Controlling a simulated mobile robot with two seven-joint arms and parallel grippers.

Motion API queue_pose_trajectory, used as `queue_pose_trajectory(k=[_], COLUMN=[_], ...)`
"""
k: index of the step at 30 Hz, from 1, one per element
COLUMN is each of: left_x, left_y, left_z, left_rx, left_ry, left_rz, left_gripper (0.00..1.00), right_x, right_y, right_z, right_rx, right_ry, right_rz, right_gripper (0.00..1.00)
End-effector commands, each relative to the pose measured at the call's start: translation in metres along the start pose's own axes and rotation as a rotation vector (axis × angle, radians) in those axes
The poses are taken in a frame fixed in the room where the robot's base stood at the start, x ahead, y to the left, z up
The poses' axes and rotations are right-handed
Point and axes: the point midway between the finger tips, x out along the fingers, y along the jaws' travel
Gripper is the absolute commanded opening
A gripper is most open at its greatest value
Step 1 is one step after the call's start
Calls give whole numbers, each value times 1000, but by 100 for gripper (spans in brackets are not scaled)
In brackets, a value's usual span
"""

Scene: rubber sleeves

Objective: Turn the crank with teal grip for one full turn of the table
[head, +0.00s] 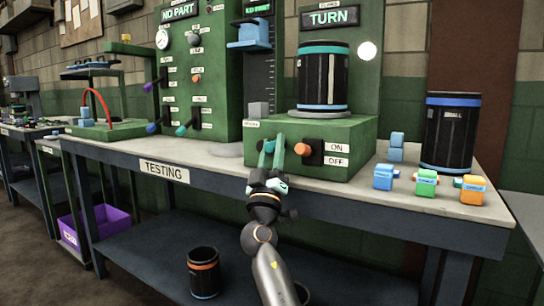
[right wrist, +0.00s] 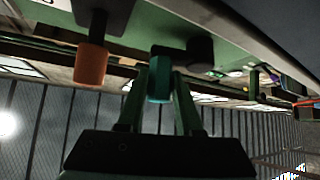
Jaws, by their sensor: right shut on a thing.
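The crank's teal grip (right wrist: 160,85) sits between the two fingers of my right gripper (right wrist: 160,98) in the right wrist view. My right gripper (head: 272,148) is shut on it at the front of the green machine box. In the head view the fingers mostly hide the grip. The round turntable (head: 322,112) on top of the box carries a black cylinder (head: 322,78) with a teal band near its top and a blue band near its base. My left gripper is not in view.
An orange grip (head: 303,149) sticks out just right of my right gripper, and also shows in the right wrist view (right wrist: 91,66). An ON/OFF plate (head: 336,155) is beside it. Small coloured blocks (head: 427,181) and another black cylinder (head: 450,130) stand at the bench's right.

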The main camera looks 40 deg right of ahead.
Motion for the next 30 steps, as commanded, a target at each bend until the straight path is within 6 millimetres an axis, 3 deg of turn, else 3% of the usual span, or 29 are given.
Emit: queue_pose_trajectory(k=[30], left_x=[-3], left_y=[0], left_z=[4], left_rx=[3], left_ry=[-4], left_rz=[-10], left_gripper=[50], right_x=[-22], right_y=[-21], right_z=[22], right_rx=[542], right_ry=[1], right_rz=[542], right_gripper=[0])
